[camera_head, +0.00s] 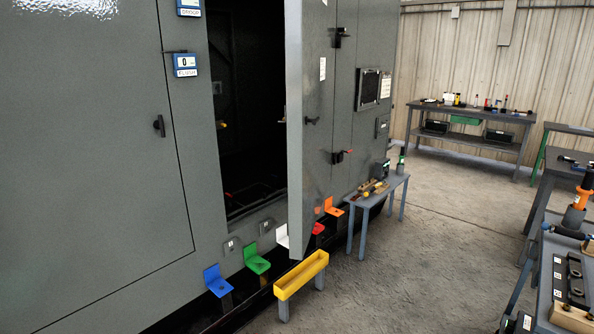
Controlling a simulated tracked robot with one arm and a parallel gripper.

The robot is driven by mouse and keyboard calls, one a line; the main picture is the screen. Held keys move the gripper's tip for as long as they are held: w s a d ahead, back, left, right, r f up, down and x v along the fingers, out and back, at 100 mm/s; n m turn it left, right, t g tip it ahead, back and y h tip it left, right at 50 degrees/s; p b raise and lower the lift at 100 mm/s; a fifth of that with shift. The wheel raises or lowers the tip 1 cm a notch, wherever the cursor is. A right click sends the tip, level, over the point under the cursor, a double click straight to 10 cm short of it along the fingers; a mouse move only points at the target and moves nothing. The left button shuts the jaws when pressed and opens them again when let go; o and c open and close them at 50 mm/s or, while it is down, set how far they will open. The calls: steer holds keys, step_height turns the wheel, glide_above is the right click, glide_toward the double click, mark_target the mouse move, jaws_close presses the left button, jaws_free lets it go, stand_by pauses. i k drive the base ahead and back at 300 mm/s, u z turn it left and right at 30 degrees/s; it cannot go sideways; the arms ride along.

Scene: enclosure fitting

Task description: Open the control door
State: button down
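A large grey enclosure fills the left and middle of the view. One grey door (312,190) stands swung outward beside a dark opening (245,110), with a small dark handle (312,121) on it. To its right is a panel with a dark screen (368,89) and dark latch fittings (341,156); it looks closed. A wide left door (90,170) is closed, with a black handle (158,126). I cannot tell from any label which door is the control door. My gripper is not in view.
Coloured brackets, including blue (216,281) and green (256,260), line the enclosure's lower edge. A yellow tray (301,275) stands before the open door. A small tool table (369,198) stands beyond. Workbenches stand at the back (470,115) and right. Concrete floor (430,260) between is clear.

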mark_target(311, 38)
steer(key=u, duration=0.2)
steer(key=i, duration=2.95)
steer(key=u, duration=0.2)
